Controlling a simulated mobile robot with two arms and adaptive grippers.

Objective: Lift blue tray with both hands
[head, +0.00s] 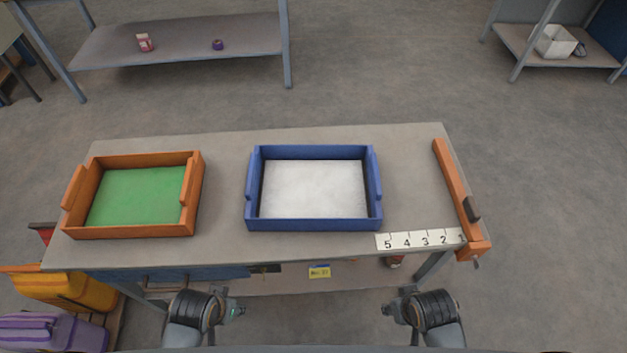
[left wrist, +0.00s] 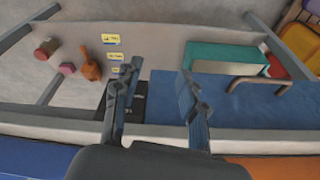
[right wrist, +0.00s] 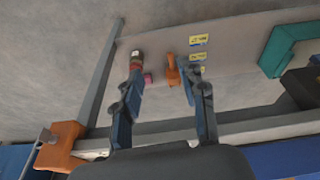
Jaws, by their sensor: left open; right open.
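The blue tray (head: 312,224) stands on the middle of the grey table, with a raised grip on its left and right sides and a white, powdery-looking fill. My left gripper (head: 240,310) is open and empty in front of the table, below and left of the tray. My right gripper (head: 386,309) is open and empty in front of the table, below and right of the tray. Both are apart from the tray. The open fingers show in the left wrist view (left wrist: 158,75) and in the right wrist view (right wrist: 165,75), with nothing between them.
An orange tray (head: 130,232) with a green inside stands on the table (head: 225,150) at left. An orange clamp-like bar (head: 455,190) and a number strip (head: 420,239) lie at right. A lower shelf (head: 360,275) holds small items. Yellow and purple cases (head: 65,292) stand at lower left.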

